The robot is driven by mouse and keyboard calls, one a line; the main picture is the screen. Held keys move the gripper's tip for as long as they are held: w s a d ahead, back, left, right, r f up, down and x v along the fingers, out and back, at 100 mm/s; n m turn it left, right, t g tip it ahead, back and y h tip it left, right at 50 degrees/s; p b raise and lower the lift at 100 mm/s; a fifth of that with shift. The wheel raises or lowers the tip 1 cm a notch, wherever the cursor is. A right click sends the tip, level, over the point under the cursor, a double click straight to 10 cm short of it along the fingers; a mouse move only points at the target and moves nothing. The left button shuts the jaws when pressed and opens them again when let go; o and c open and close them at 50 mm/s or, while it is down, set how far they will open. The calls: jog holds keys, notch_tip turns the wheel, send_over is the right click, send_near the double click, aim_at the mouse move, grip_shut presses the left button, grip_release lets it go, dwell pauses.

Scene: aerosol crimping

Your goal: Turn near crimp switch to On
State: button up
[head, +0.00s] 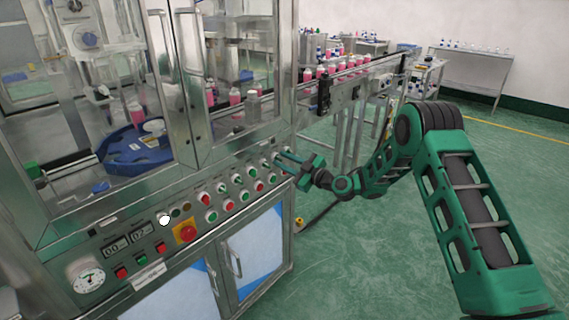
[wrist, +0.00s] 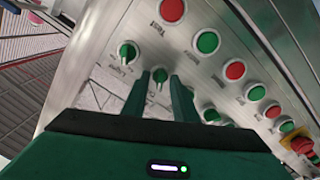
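My gripper (head: 285,159) is at the right end of the control panel in the head view. In the wrist view its two dark green fingers (wrist: 160,92) stand apart, one on each side of a green rotary switch (wrist: 160,75). A gap shows between the fingers, and I cannot tell whether they touch the knob. More green switches (wrist: 211,115) are partly hidden behind the right finger. The labels are too small and tilted to read, so I cannot tell which switch is the near crimp one.
The panel also carries red and green push buttons (wrist: 235,70), a yellow-and-red emergency stop (head: 187,232) and a gauge (head: 88,277). Glass machine doors (head: 185,85) rise above it. A conveyor with pink bottles (head: 350,62) runs behind. Green floor (head: 400,240) is clear at right.

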jog(key=shift+a, duration=0.1)
grip_shut()
dwell(0.3)
jog(key=m, duration=1.1)
jog(key=shift+w+m, duration=0.15)
jog(key=shift+m, duration=0.45)
